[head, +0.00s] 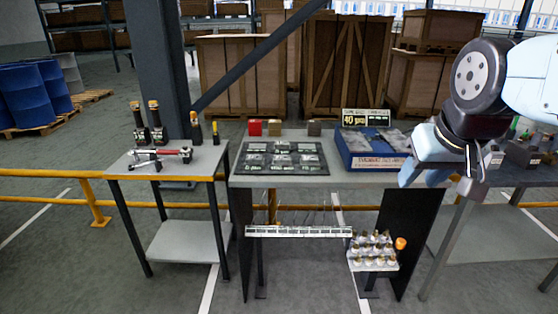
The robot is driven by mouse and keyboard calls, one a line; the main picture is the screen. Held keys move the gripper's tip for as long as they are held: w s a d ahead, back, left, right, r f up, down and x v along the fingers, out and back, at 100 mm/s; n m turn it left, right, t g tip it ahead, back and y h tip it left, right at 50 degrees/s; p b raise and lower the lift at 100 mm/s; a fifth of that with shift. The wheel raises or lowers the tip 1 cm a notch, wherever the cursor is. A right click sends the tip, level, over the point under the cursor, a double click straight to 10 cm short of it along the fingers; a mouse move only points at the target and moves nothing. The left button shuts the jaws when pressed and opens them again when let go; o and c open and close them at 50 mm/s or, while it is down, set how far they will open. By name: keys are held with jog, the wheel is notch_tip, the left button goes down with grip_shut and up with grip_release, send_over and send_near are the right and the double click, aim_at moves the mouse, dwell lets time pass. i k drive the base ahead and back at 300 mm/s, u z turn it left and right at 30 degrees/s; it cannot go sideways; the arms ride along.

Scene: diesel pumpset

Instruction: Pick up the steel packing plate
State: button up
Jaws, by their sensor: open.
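I cannot tell for sure which thing is the steel packing plate. A black tray (238,172) on the middle table holds several small grey plates (283,160) with labels too small to read.
A blue box (376,163) with grey packets and a "40 µm" sign (366,118) stand at the table's right. A left table (125,165) carries a red-handled tool (165,152). Below are a white rack (300,231) and a bottle shelf (372,266). A yellow rail (45,173) runs behind.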

aim_at(278, 159)
jog(key=u, duration=0.4)
jog(key=i, duration=1.5)
jog(key=u, duration=0.1)
